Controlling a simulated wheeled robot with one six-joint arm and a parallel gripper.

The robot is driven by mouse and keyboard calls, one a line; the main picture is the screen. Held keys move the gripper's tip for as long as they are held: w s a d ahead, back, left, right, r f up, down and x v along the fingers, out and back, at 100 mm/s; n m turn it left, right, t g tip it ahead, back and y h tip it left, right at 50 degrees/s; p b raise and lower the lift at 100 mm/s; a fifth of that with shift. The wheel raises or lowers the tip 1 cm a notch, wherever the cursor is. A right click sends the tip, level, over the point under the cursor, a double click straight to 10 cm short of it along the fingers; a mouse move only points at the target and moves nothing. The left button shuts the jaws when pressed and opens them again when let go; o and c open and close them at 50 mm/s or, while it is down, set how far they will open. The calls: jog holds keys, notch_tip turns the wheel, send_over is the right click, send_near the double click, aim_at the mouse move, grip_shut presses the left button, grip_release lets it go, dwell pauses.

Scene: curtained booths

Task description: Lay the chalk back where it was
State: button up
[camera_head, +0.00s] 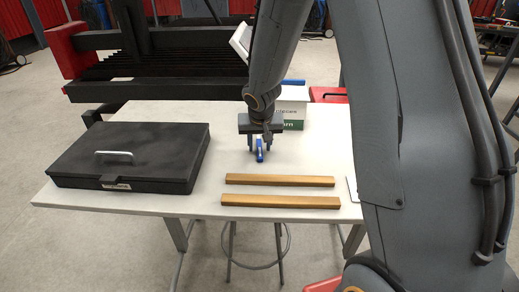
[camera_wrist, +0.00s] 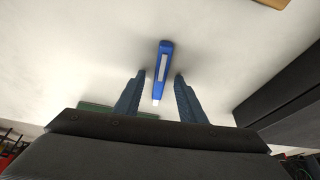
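A blue stick with a pale strip along it and a whitish end, which looks like the chalk (camera_head: 260,155), is on the white table in front of the white-and-green box. It also shows in the wrist view (camera_wrist: 163,63), lengthwise between my fingers. My gripper (camera_head: 258,147) points down at it. In the wrist view its two fingers (camera_wrist: 160,76) stand apart with a visible gap on each side of the chalk, so it is open and not holding it. Whether the fingertips touch the table is hard to tell.
A black case (camera_head: 130,155) covers the table's left part. Two wooden bars (camera_head: 280,201) lie parallel nearer the front edge. A white-and-green box (camera_head: 293,108) stands just behind my gripper, with a red case (camera_head: 328,95) beside it. The table (camera_head: 215,192) is clear between case and bars.

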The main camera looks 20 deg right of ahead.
grip_shut()
jog(key=shift+r, duration=0.15)
